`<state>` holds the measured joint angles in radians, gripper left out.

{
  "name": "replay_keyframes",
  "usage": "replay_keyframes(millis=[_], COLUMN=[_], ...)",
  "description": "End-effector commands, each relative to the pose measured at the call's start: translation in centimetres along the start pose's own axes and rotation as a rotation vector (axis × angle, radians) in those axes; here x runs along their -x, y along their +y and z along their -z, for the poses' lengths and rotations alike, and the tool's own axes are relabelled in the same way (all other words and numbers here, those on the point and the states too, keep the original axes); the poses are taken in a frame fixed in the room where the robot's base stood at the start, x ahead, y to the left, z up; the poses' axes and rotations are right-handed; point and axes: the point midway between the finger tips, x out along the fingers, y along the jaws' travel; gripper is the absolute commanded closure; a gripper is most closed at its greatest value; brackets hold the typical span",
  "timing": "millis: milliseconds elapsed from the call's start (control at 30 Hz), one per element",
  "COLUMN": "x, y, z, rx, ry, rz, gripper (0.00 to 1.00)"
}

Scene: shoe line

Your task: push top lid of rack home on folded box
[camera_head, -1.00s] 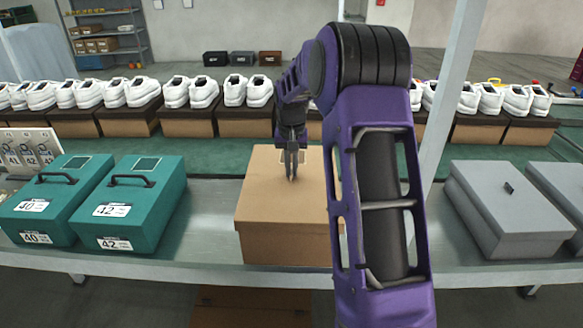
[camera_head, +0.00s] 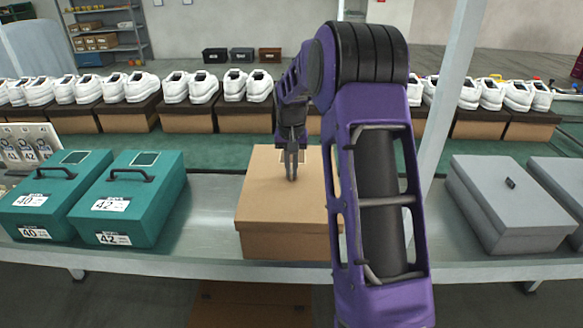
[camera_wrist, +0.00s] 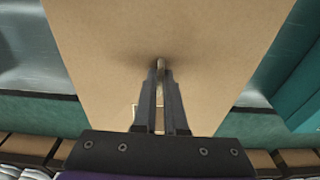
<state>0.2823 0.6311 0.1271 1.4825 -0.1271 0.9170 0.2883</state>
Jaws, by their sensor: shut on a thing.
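A tan cardboard box (camera_head: 283,245) stands on the grey counter with its tan lid (camera_head: 262,190) on top. The lid's lower edge shows as a line across the front, and I see no clear gap there. My gripper (camera_head: 291,178) points down at the lid's upper middle. In the wrist view the lid (camera_wrist: 215,50) fills the middle, and my gripper (camera_wrist: 161,66) has its fingers close together with a small light piece between the tips, at the lid's surface. What that piece is, I cannot tell. My arm hides the box's right side.
Two teal boxes with handles (camera_head: 125,205) stand left on the counter (camera_head: 205,230). Grey lidded boxes (camera_head: 510,205) stand right, beyond a grey post (camera_head: 445,110). White shoes (camera_head: 140,85) on boxes line the back. Bare counter lies beside the tan box.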

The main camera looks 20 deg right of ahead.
Motion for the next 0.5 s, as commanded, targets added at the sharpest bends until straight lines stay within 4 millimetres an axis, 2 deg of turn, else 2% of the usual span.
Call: replay_keyframes(millis=[500], x=[-1.10], y=[-0.02], z=[-0.13], rx=[0.000], ry=[0.000], rz=[0.000], gripper=[1.00])
